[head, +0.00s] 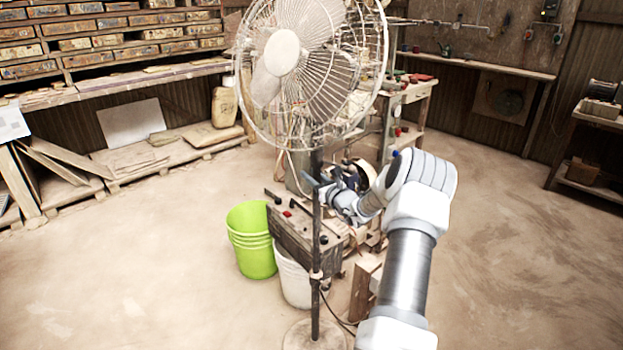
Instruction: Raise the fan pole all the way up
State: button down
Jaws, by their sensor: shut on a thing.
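A standing fan with a caged head (308,65) fills the upper middle of the head view. Its thin dark pole (316,235) runs upright from the head down to a round base (314,336) on the floor. A light collar (316,275) sits low on the pole. My gripper (316,185) is shut on the upper part of the pole, below the fan head, reaching in from the right. The exact contact of its fingers is small and hard to see.
A cable (338,318) lies near the base. Shelves (110,35) line the back left. Open floor lies left and right.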

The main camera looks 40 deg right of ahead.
jog(key=shift+r, duration=0.1)
jog(key=c, duration=0.6)
grip_release()
jog(key=s, duration=0.5)
jog(key=s+a+p, duration=0.1)
jog(key=s, duration=0.5)
jog(key=s+a, duration=0.1)
jog(key=s, duration=0.5)
jog(key=shift+s, duration=0.1)
jog(key=shift+p, duration=0.3)
